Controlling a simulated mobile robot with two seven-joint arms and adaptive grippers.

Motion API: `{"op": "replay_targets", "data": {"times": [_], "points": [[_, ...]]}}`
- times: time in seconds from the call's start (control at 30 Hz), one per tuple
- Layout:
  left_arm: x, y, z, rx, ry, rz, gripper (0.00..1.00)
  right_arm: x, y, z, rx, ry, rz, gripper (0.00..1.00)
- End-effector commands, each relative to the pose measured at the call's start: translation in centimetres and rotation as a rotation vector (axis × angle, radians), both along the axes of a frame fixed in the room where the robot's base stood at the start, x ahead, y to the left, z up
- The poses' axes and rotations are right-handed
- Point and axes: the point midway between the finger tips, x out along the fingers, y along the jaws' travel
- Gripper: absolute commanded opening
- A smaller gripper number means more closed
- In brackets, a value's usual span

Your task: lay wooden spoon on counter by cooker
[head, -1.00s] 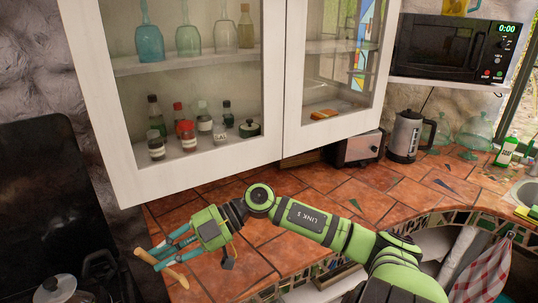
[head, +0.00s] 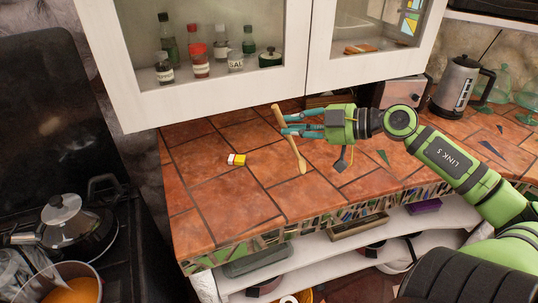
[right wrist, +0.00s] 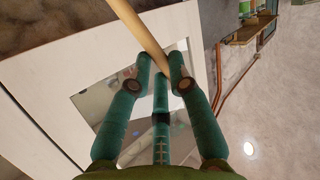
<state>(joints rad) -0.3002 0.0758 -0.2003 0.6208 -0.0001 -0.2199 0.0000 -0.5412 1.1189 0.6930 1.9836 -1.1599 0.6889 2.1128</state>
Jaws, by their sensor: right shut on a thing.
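The wooden spoon (head: 298,152) is held crosswise in my right gripper (head: 288,125), above the tiled counter (head: 205,200). Its broader end points down and toward the front of the counter. I cannot tell how wide the gap beneath it is. In the right wrist view, the teal fingers of the right gripper (right wrist: 160,68) close on the pale spoon handle (right wrist: 138,30). The black cooker (head: 118,270) stands at the left of the counter, and the spoon is well to its right. My left gripper is not in view.
A lidded pot (head: 62,230) and a pan of orange food (head: 75,290) stand at the cooker. A wall cabinet (head: 190,110) hangs above the counter. The front-left counter is clear.

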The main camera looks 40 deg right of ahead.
Motion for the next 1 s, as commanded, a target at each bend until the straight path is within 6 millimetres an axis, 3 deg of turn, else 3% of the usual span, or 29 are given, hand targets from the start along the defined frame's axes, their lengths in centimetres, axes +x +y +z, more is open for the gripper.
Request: {"op": "replay_targets", "data": {"times": [0.2,0.6,0.87,1.0], "points": [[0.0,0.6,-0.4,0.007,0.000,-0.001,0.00,3.2,0.9,-1.7,0.001,-0.007,0.001,0.00],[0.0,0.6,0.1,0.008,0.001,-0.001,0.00,7.3,1.8,-4.1,0.005,-0.008,-0.004,0.00],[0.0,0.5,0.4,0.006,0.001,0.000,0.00,8.8,2.4,-5.4,0.001,-0.003,0.000,0.00],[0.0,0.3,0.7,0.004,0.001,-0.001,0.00,8.8,2.5,-7.1,0.006,0.002,0.000,0.00]]}}
